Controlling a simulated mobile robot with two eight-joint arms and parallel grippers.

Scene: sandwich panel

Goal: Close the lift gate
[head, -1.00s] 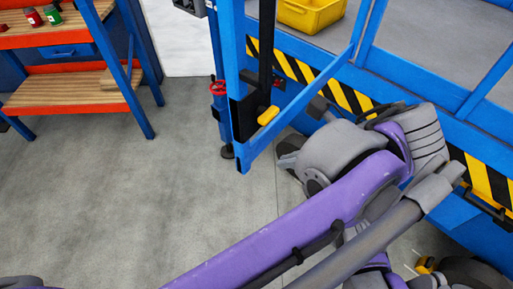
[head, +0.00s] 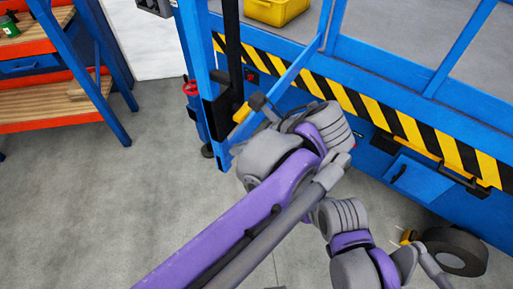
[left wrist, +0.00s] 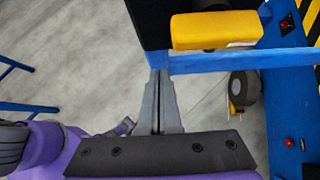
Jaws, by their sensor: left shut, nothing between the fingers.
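The lift gate is a blue frame (head: 199,60) standing out at an angle from the blue lift platform in the head view. Its lower bar (head: 297,68) runs back toward the platform on the right. A yellow handle (head: 241,112) sits low on a black upright of the gate. My left gripper (head: 261,103) is just right of the handle, partly hidden by my own arm. In the left wrist view its fingers (left wrist: 160,75) are together and empty. They point at the blue bar, left of and below the yellow handle (left wrist: 215,30); contact is unclear.
The lift platform has a black-and-yellow striped edge (head: 350,97) and a yellow crate (head: 276,10) on it. A wheel (head: 455,250) stands below right. An orange-and-blue shelf (head: 55,105) is on the left. The grey floor between shelf and gate is clear.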

